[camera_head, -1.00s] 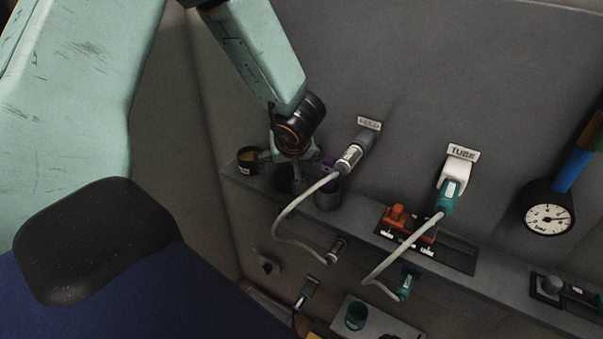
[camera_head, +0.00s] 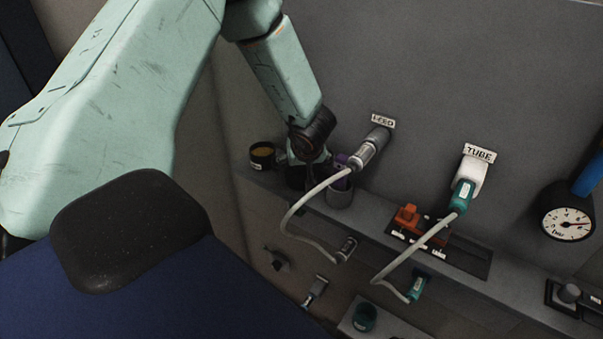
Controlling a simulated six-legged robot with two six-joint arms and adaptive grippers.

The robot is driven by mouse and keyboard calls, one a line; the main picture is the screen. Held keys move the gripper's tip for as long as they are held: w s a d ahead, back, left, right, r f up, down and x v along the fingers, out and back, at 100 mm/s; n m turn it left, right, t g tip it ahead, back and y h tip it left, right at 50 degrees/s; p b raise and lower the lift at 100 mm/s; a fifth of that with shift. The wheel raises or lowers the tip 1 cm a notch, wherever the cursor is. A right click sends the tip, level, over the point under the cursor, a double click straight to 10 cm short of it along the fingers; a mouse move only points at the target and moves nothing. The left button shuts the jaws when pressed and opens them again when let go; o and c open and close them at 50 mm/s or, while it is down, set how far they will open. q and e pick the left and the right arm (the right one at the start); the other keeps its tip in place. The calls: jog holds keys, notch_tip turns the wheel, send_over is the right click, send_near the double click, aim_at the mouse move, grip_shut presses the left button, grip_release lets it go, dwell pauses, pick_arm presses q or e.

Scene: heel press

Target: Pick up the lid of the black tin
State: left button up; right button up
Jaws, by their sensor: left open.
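A small black tin (camera_head: 262,154) with a yellowish top stands at the left end of the grey wall shelf. I cannot tell whether the yellowish part is its lid or its contents. My left gripper (camera_head: 299,174) is low over the shelf, just right of this tin and apart from it. It is open, but its fingers are dark and partly hidden. A dark shape (camera_head: 295,180) lies at the fingers; I cannot tell whether it is a tin, a lid or part of the gripper. My right gripper is out of view.
A grey cup (camera_head: 339,195) with a purple item stands right of the gripper. The orange block (camera_head: 410,215), TUBE plug (camera_head: 464,193) and gauge (camera_head: 566,223) are farther right.

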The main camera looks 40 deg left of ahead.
pick_arm(q)
jog(key=shift+a, duration=0.2)
jog(key=shift+c, duration=0.3)
jog(key=shift+s+d+r, duration=0.1)
jog(key=shift+s, duration=0.1)
jog(key=c, duration=0.3)
jog(key=shift+d, duration=0.15)
jog(key=c, duration=0.3)
jog(key=shift+w, duration=0.1)
jog(key=shift+c, duration=0.8)
jog(key=shift+c, duration=0.2)
